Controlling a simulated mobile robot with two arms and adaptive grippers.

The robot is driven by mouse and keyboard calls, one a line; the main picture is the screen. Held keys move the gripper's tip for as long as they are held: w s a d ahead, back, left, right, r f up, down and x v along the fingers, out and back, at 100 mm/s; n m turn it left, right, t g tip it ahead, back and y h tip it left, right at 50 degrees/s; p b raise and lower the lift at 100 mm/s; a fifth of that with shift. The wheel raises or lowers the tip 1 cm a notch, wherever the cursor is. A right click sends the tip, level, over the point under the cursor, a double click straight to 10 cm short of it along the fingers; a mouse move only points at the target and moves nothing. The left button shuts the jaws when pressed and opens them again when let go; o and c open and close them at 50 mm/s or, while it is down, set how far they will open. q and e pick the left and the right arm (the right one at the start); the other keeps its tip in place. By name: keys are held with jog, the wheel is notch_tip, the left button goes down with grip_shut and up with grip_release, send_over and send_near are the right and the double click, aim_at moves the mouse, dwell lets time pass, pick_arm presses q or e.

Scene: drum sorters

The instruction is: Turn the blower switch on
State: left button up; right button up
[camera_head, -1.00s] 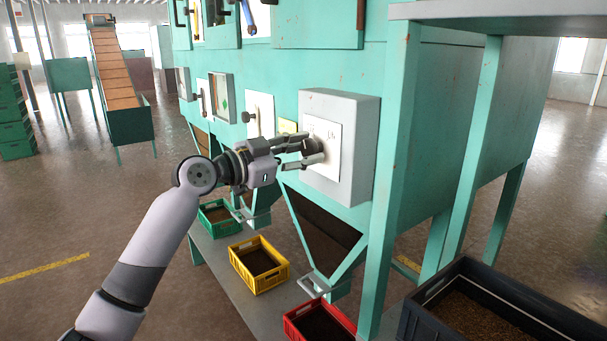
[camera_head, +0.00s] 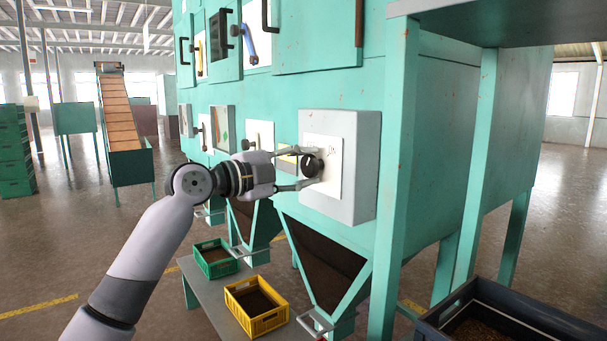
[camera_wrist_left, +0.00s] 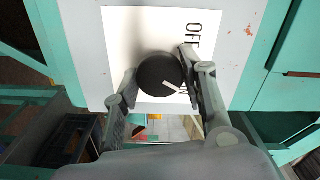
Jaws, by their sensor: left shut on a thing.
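The blower switch is a round black knob (camera_head: 312,165) on a white plate (camera_head: 329,189), fixed to a grey box on the green machine. My left gripper (camera_head: 303,168) reaches it from the left, one finger above and one below, shut on the knob. In the left wrist view, the knob (camera_wrist_left: 158,74) sits between the fingertips. Its white mark points to lower right, toward a label partly hidden by a finger, of which an "N" shows. My right gripper is not in view.
The grey box (camera_head: 363,160) sticks out beside a green post (camera_head: 393,180). Below are a green crate (camera_head: 216,258), a yellow crate (camera_head: 257,318) and a dark bin (camera_head: 515,305). Other handles and a small dark knob (camera_head: 247,144) are on the machine to the left.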

pick_arm(q)
jog(key=shift+f+m+b, duration=0.1)
jog(key=shift+m+b, duration=0.2)
jog(key=shift+m, duration=1.2)
jog(key=o, duration=1.2)
jog(key=shift+c, duration=0.2)
jog(key=v, duration=1.2)
